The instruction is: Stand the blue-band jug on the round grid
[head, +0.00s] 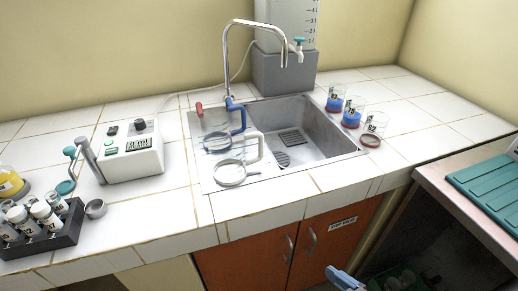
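The clear jug with a blue band (217,142) and a blue handle stands on the left ledge of the sink, behind a similar clear jug with a grey band (230,173) and a pale handle. The round grid (281,158) is a slotted disc on the sink floor, partly cut off by the near left edge of the basin. A square slotted grid (290,138) lies behind it. Nothing stands on either grid. My gripper (345,279) shows only as a pale blue-grey piece at the bottom edge, low in front of the cabinet and far from the jugs. Its fingers cannot be made out.
A tall curved faucet (254,24) rises behind the sink (322,123). A tank (285,30) with a teal tap stands behind. Several labelled beakers (352,112) line the right rim. A meter (131,150) and a tube rack (45,239) stand left. The front counter is clear.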

